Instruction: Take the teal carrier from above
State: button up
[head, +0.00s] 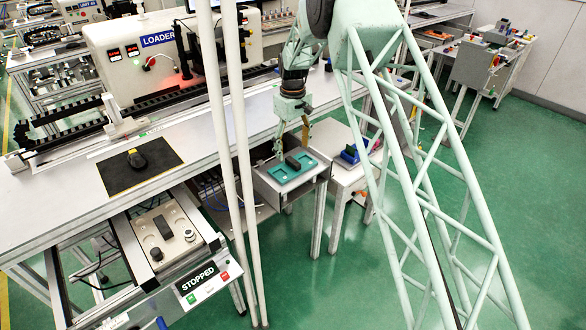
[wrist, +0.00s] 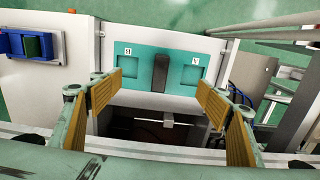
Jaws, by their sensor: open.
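The teal carrier (head: 279,174) is a flat tray with a dark upright grip bar across its middle. It lies on a small white-grey stand beside the long bench. In the wrist view the carrier (wrist: 183,52) shows two square recesses with small white marked labels, one on each side of the dark bar (wrist: 160,72). My gripper (head: 292,143) is open and empty above the carrier. Its ochre-padded fingers show in the wrist view (wrist: 160,85), spread wide to the left and right of the bar and apart from it.
A blue and green block holder (head: 355,152) stands on a white table right of the carrier. A beige plate (head: 167,232) with a dark block sits on the conveyor, near a STOPPED sign (head: 199,278). Two white poles (head: 238,150) rise left of the stand.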

aim_at(293, 160)
jog(key=shift+f, duration=1)
jog(key=shift+f+b, duration=0.3)
jog(key=shift+f, duration=2.3)
jog(key=c, duration=1.1)
